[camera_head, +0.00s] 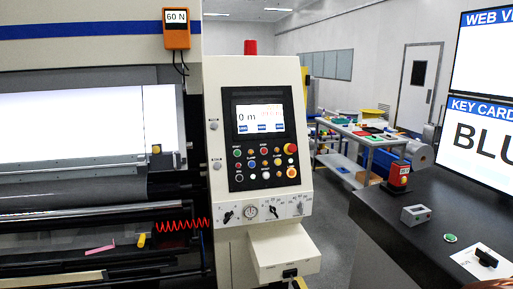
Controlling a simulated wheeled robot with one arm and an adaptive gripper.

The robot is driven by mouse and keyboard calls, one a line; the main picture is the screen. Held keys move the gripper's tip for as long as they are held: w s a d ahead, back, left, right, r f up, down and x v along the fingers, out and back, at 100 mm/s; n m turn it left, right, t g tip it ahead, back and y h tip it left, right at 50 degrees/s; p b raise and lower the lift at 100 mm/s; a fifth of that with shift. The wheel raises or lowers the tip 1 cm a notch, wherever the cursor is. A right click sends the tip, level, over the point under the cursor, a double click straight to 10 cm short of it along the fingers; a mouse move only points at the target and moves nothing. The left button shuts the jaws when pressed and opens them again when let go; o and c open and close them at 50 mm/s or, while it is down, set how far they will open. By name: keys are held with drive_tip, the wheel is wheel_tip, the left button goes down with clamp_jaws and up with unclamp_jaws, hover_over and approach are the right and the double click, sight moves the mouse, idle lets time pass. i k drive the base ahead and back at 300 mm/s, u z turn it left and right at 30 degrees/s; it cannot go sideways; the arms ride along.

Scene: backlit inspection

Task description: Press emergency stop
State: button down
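The machine's control panel (265,140) is upright in the middle of the view, with a lit screen and rows of small coloured buttons. A larger red button with yellow around it (290,149) sits at the right of the button rows. No label on these buttons is legible. My gripper is not in view, and nothing covers the panel.
A white box (284,255) juts out below the panel. The dark desk (440,225) at the right holds a grey box (415,215), a green button (450,238) and a black knob on white paper (486,258). Grey floor (335,235) is free between machine and desk.

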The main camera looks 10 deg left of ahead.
sight(292, 149)
drive_tip(key=u, duration=0.9)
drive_tip(key=i, duration=0.9)
drive_tip(key=u, duration=0.45)
